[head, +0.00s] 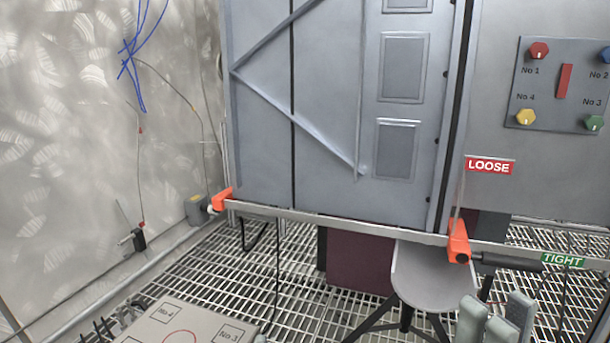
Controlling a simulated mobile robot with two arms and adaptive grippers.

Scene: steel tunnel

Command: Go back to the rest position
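My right gripper (496,316) shows at the bottom right. Its grey-green fingers point up and stand apart, with nothing seen between them. The lower part of the gripper is cut off by the frame edge. It is in front of and below the long clamp bar, to the right of a grey stool. My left gripper does not show in the head view.
A grey steel door (330,120) stands ahead, with a metal bar (340,226) with orange ends across its bottom. A grey stool (432,280) stands below it. A knob panel (565,85) is at right. A numbered board (185,318) lies at bottom left. Grating floor is around.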

